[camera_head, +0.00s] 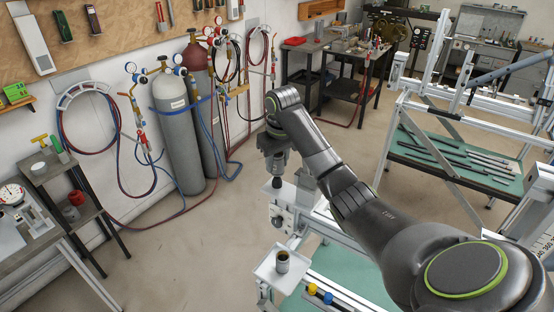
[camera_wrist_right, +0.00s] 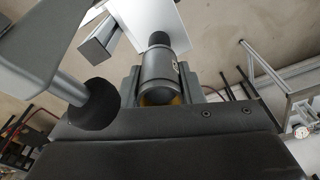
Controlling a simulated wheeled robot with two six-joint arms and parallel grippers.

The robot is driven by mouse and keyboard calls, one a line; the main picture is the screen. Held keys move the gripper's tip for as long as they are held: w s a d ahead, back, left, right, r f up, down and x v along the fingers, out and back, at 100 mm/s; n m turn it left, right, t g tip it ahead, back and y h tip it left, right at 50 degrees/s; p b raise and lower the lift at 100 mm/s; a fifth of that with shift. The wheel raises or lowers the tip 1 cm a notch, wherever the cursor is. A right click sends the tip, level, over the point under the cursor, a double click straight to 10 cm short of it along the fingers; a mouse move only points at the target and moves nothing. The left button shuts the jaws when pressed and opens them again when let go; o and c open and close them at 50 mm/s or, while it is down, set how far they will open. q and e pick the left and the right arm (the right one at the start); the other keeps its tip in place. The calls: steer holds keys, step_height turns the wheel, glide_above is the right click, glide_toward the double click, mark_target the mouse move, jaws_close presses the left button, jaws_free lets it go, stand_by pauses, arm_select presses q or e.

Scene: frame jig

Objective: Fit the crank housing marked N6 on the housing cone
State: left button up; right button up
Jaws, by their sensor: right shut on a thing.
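My right gripper (camera_head: 275,160) points down above a white fixture block (camera_head: 283,216) in the head view. In the right wrist view its jaws (camera_wrist_right: 160,84) are shut on a grey cylindrical housing (camera_wrist_right: 158,68), with a small, unreadable mark on its side. A black cone or post (camera_wrist_right: 158,39) shows beyond the housing's far end, in line with it; a dark piece (camera_head: 277,182) shows below the gripper in the head view. I cannot tell whether housing and cone touch. My left gripper is in neither view.
A small white tray (camera_head: 268,274) holding a dark cup-shaped part (camera_head: 282,263) stands in front of the block. Aluminium frames (camera_head: 435,105) stand to the right. Gas cylinders (camera_head: 178,130) stand by the wall.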

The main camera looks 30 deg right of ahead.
mark_target(277, 175)
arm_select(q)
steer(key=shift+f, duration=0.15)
arm_select(e)
steer(key=shift+f, duration=2.6)
steer(key=o, duration=1.1)
